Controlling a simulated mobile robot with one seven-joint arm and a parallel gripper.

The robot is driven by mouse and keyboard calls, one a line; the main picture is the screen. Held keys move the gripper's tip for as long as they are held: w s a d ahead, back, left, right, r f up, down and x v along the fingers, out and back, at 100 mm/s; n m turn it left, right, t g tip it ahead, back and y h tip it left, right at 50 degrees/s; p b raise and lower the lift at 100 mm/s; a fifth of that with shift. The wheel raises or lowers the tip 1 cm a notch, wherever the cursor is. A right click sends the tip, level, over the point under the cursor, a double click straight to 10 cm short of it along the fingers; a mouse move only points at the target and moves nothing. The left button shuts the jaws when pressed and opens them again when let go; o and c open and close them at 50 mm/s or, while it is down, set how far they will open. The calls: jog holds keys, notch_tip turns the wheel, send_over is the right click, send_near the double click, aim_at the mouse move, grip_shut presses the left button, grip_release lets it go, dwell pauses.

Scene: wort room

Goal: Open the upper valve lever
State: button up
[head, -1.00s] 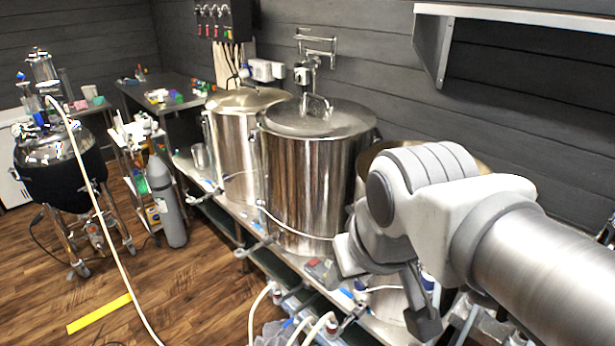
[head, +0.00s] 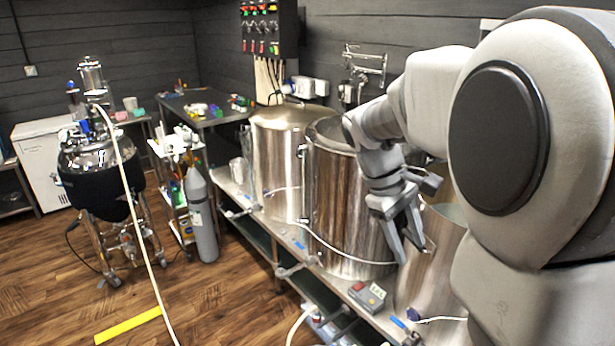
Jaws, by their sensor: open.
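My gripper (head: 413,254) is open and empty, pointing down in front of the steel kettles at the right. Its fingers hang in front of the gap between the middle kettle (head: 340,205) and the right kettle (head: 425,280). Small blue handles show along the bench front, one (head: 299,244) below the middle kettle and one (head: 398,322) lower right. Valve fittings (head: 292,269) stick out from the bench edge. Which of these is the upper valve lever I cannot tell. My gripper appears apart from all of them. My arm hides much of the right side.
A grey box with a red button (head: 367,294) sits on the bench edge. A grey gas cylinder (head: 201,215) and a wheeled black-jacketed vessel (head: 97,175) stand left. A pale hose (head: 140,230) hangs to the floor. Wooden floor between is mostly clear.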

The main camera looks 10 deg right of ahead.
jog(key=w+d+f+n+g+h+b, duration=0.3)
jog(key=w+d+f+g+h, duration=0.15)
jog(key=w+d+f, duration=0.35)
jog(key=w+d+f+n+g+h+b, duration=0.2)
jog(key=w+d+f+n+g+h, duration=0.15)
jog(key=w+f+h, duration=0.45)
jog(key=shift+y, duration=0.95)
jog(key=x, duration=0.6)
jog(key=s+f+x, duration=0.1)
jog(key=x, duration=0.5)
jog(key=a+p+x, duration=0.1)
jog(key=x, duration=0.5)
jog(key=shift+s+d+f, duration=0.1)
jog(key=shift+s+f, duration=0.05)
jog(key=shift+s, duration=0.05)
grip_shut()
